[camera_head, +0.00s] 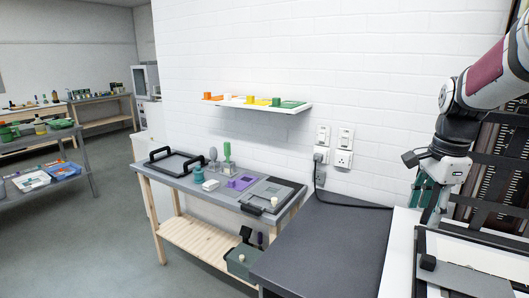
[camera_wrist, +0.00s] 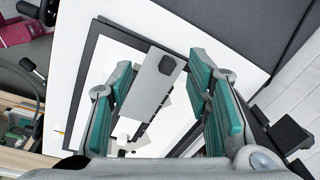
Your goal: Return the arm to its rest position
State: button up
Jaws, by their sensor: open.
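My gripper (camera_head: 432,196) hangs from my arm at the right of the head view, above the back left part of a white baseboard (camera_head: 401,250). In the wrist view its teal-padded fingers (camera_wrist: 166,100) are wide apart with nothing held between them. Below and between the fingers is a grey metal plate (camera_wrist: 150,88) with a black knob (camera_wrist: 166,64), lying on a black-framed easel (camera_wrist: 97,48). The easel also shows in the head view (camera_head: 421,270). The fingers look apart from the plate.
The enlarger's dark column (camera_head: 497,150) with a scale stands close behind my arm. A dark counter (camera_head: 325,245) lies to the left, then a wooden bench (camera_head: 188,180) with trays and small items. A wall shelf (camera_head: 262,105) holds coloured pieces. Floor at the left is open.

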jog(key=s+a+r+n+t, duration=0.1)
jog(key=s+a+n+t, duration=0.1)
jog(key=s+a+n, duration=0.7)
jog(key=s+a+r+n+t, duration=0.2)
jog(key=s+a+n, duration=0.7)
jog(key=s+n, duration=0.1)
jog(key=shift+s+a+r, duration=0.25)
jog(key=shift+s+r, duration=0.05)
jog(key=shift+s, duration=0.3)
dwell(1.4)
